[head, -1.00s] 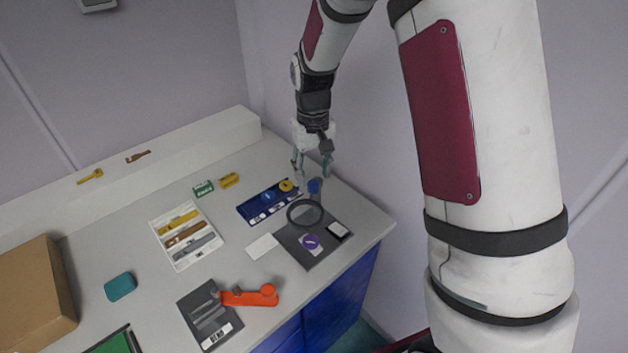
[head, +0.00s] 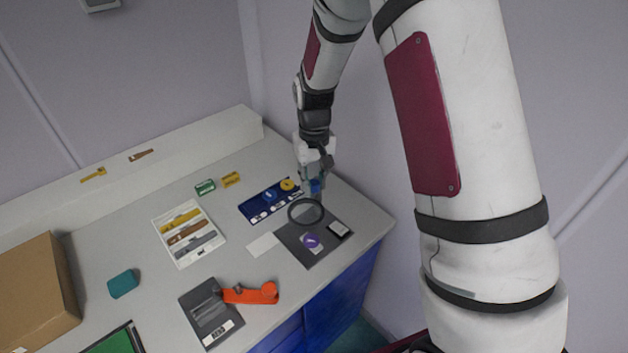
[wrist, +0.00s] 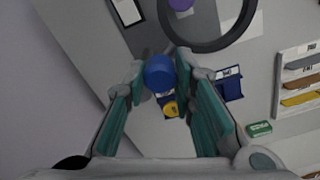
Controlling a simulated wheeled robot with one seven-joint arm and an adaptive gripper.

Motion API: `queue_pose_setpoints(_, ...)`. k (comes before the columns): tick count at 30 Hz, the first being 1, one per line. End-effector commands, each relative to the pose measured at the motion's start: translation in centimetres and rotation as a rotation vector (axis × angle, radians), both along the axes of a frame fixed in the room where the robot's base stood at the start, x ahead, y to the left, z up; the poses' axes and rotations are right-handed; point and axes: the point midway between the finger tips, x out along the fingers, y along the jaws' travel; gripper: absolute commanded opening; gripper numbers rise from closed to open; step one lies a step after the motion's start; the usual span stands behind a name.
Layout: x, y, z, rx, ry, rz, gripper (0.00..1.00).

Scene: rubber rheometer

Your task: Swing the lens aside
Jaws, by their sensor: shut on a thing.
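The lens (head: 305,211) is a round black-rimmed ring over the dark grey mat (head: 297,250) at the right of the bench. Its rim also shows at the top of the wrist view (wrist: 208,48). A blue knob (wrist: 160,70) stands just behind the lens in the head view. My gripper (head: 316,184) is down at this knob, with its teal fingers on either side of it, shut on it. In the head view the fingers partly cover the knob.
A blue tray (head: 256,213) with a yellow round piece (head: 288,185) is left of my gripper. An orange-handled tool (head: 250,294) lies nearer the front. Bare bench surrounds the white sample card (head: 176,257).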

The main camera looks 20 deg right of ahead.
Motion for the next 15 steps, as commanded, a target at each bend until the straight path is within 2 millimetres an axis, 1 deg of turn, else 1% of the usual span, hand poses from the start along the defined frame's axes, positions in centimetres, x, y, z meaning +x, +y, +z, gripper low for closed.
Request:
queue_pose_setpoints(8,0.14,0.16,0.01,0.0,0.0,-0.042,0.0)
queue_pose_setpoints(15,0.57,0.63,0.0,0.0,-0.001,-0.183,0.0)
